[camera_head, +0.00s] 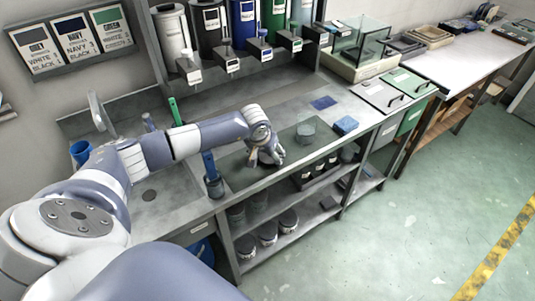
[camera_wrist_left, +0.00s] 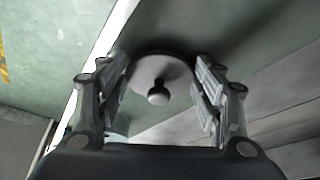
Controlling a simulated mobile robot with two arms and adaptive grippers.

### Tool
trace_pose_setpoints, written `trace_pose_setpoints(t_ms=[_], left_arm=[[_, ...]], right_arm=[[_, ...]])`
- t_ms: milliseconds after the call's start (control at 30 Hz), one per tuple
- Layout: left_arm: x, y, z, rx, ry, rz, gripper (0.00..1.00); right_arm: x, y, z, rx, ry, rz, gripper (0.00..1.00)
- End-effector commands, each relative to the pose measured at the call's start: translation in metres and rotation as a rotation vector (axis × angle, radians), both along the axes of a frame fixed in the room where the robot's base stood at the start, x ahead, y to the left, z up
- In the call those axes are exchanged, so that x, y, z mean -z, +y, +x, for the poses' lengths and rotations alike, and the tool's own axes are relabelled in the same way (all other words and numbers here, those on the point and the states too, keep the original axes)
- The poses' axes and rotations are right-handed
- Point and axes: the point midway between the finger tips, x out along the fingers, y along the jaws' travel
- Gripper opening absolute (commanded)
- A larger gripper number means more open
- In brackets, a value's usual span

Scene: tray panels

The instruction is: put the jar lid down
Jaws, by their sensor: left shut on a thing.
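The jar lid (camera_wrist_left: 172,68) is a round grey disc with a small pale knob. It sits between the two fingers of my left gripper (camera_wrist_left: 160,80) in the left wrist view. In the head view my left gripper (camera_head: 266,158) is low over the dark mat on the counter, shut on the lid, which is mostly hidden by the fingers. I cannot tell whether the lid touches the mat. A clear glass jar (camera_head: 306,131) stands to the right of the gripper, near the mat's far end. My right gripper is not in view.
Labelled dispensers line the back wall. Bare mat (camera_head: 236,172) shows around the gripper.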

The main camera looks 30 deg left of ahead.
Motion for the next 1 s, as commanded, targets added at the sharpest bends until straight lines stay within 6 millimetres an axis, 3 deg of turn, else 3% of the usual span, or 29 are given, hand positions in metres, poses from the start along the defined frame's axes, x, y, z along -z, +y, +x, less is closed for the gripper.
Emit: trace_pose_setpoints(t_ms=[167,200,267,767,1000], left_arm=[[0.005,0.000,0.000,0.000,0.000,0.000,0.45],[0.003,0.000,0.000,0.000,0.000,0.000,0.68],[0.003,0.000,0.000,0.000,0.000,0.000,0.81],[-0.003,0.000,0.000,-0.001,0.000,0.000,0.81],[-0.031,-0.001,-0.012,0.000,-0.005,0.001,0.81]], right_arm=[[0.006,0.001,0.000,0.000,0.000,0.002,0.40],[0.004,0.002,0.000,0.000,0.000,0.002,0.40],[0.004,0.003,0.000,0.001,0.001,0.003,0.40],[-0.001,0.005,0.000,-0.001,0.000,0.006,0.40],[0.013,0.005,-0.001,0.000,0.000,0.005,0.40]])
